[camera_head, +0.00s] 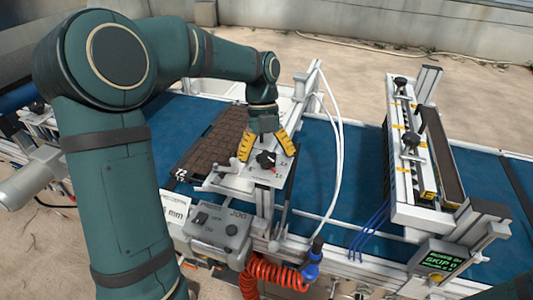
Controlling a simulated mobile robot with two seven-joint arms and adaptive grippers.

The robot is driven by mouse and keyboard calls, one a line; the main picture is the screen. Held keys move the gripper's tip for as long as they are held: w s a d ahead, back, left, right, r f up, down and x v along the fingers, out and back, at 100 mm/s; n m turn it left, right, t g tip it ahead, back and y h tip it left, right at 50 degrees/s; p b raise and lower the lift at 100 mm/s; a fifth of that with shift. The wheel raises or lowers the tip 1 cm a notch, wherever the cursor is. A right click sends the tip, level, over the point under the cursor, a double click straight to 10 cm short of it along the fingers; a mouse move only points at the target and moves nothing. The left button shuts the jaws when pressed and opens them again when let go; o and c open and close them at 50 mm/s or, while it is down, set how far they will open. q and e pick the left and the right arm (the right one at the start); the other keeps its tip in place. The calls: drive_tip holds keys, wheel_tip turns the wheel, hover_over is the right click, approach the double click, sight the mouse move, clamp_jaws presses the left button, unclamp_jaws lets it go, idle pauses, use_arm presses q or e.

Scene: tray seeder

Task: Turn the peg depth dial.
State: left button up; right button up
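The peg depth dial appears to be the black knob (266,160) on a light grey plate (258,176) with small red marks near it. My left gripper (267,152) comes down from above with its yellow fingers spread, one on each side of the black knob. The fingers look apart from the knob, though contact is hard to judge from this angle. My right gripper is not in the picture.
A brown seed tray (215,140) lies on the blue conveyor belt (315,170) left of the plate. A grey JOG control box (220,228) and a coiled red hose (275,272) are in front. A seeder rail (397,160) and green display (440,262) stand at right.

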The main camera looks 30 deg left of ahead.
use_arm(q)
drive_tip(key=shift+r, duration=0.1)
drive_tip(key=v, duration=1.2)
drive_tip(key=shift+s, duration=0.1)
